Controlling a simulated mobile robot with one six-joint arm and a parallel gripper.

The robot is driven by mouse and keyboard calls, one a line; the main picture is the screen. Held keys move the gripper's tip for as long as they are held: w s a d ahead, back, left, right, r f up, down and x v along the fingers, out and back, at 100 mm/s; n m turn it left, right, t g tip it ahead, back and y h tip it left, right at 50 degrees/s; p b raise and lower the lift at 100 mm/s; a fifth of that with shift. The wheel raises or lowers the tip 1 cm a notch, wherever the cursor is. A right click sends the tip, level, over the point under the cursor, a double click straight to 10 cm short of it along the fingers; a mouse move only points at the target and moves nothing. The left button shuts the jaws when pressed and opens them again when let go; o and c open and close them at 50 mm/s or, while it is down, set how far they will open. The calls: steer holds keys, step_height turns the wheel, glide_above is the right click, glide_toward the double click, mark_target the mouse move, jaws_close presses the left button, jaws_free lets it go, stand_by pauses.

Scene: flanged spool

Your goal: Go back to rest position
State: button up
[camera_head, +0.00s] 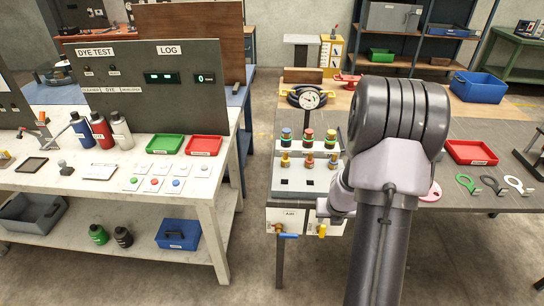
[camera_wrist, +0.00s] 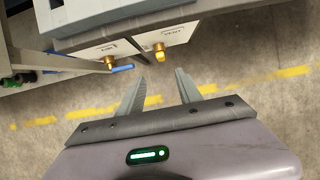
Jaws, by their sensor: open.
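My gripper (camera_wrist: 160,92) shows in the wrist view with its two grey fingers spread apart and nothing between them. Beyond the fingertips are a blue-handled valve (camera_wrist: 122,68) and a yellow-handled valve (camera_wrist: 159,55) on the white front panel of a bench unit. The fingers look apart from both valves. In the head view my arm stands in front of the right bench and hides my gripper's fingers. The blue-handled valve (camera_head: 287,235) and the yellow-handled valve (camera_head: 322,231) show at the bench's front, left of my arm.
The right bench (camera_head: 460,200) carries a pressure gauge (camera_head: 308,98), several coloured fittings, a red tray (camera_head: 470,152) and a blue bin (camera_head: 478,87). The left bench (camera_head: 205,205) holds bottles, red and green trays and buttons. Open floor (camera_head: 250,200) lies between the benches.

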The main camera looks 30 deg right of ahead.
steer(key=w+a+r+n+t+y+b, duration=0.15)
steer(key=w+a+r+n, duration=0.25)
steer(key=a+r+n, duration=0.45)
steer(key=w+a+r+n+t+y+b, duration=0.1)
steer(key=w+a+r+n+t, duration=0.25)
steer(key=a+r+n, duration=0.55)
steer(key=s+a+r+n+y, duration=0.1)
steer(key=s+a+r+n, duration=0.15)
steer(key=a, duration=0.25)
steer(key=s+a+r+n+g+y+b, duration=0.1)
steer(key=s+a+n, duration=0.2)
steer(key=a+n, duration=0.15)
steer(key=s+a+r+n+y, duration=0.1)
steer(key=s+a+r+n, duration=0.15)
steer(key=a, duration=0.25)
steer(key=s+a+n+g, duration=0.1)
steer(key=s+a+n, duration=0.2)
steer(key=s+n, duration=0.8)
steer(key=shift+s+f+n+g+h+b, duration=0.15)
steer(key=shift+s+n+g+h+b, duration=0.25)
steer(key=shift+s, duration=0.5)
